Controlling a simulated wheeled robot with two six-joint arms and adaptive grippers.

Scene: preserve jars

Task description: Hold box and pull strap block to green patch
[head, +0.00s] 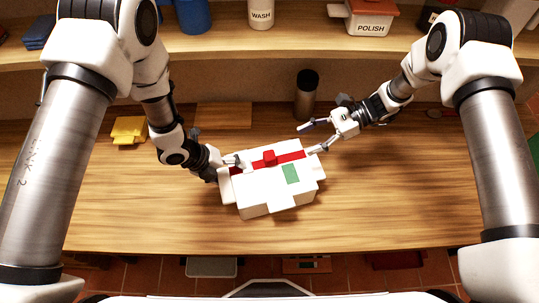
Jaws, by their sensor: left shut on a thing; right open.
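A white box (262,196) stands on the wooden table near its middle. A red strap (291,157) runs across its top, with a raised red block (269,157) on it. A green patch (291,174) lies on the top face, in front of the strap and to the right of the block. My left gripper (233,162) is shut on the box at its left end; its fingers are partly hidden. My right gripper (311,139) is open and empty, above and behind the box's right end, apart from the block.
A dark cylinder (306,94) stands behind the box. A yellow object (129,130) sits at the back left and a wooden board (224,115) at the back. A shelf (220,45) with containers runs behind. The table's front left and right are clear.

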